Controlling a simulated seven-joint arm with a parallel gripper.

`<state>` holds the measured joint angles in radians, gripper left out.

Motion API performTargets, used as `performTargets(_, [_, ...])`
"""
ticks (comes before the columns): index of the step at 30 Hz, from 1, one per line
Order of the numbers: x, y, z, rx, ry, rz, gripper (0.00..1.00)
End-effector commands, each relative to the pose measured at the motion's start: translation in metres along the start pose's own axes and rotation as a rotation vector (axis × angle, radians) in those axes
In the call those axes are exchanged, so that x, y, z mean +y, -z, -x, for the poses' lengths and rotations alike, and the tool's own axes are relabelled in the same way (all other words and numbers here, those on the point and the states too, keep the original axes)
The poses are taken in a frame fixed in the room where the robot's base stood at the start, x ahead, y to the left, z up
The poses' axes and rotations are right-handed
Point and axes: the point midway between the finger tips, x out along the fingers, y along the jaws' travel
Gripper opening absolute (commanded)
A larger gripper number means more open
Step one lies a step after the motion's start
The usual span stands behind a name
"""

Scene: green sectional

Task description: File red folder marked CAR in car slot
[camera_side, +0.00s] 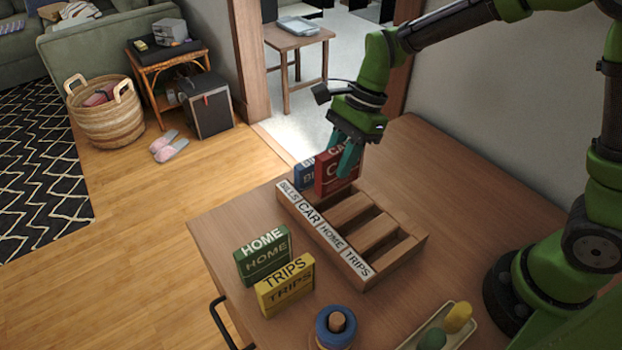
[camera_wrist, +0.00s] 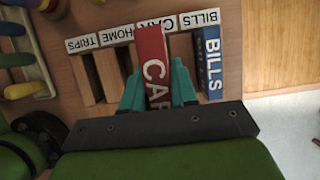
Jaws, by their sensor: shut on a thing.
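My gripper (camera_side: 347,155) is shut on the red CAR folder (camera_side: 330,174), with a teal finger on either side of it. In the wrist view the folder (camera_wrist: 152,65) stands between the fingertips (camera_wrist: 158,88). The wooden sorter (camera_side: 407,250) has slots labelled BILLS, CAR, HOME and TRIPS. The red folder is upright over the CAR end of the sorter, beside the blue BILLS folder (camera_side: 303,176), which stands in the BILLS slot. I cannot tell how deep the red folder's lower edge sits. The HOME and TRIPS slots look empty.
The green HOME folder (camera_side: 263,255) and yellow TRIPS folder (camera_side: 285,286) stand on the desk left of the sorter. A blue ring toy (camera_side: 336,328) and a tray with coloured pieces (camera_side: 418,346) are at the front. Bare desk (camera_side: 440,165) lies behind the sorter.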

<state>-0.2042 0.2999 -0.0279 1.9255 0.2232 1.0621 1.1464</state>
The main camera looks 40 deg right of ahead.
Motion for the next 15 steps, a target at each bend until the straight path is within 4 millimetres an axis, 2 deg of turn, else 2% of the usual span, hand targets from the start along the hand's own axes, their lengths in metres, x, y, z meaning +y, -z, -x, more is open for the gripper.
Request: performTargets(15, [0.0, 0.012, -0.029, 0.0, -0.002, -0.001, 0.0])
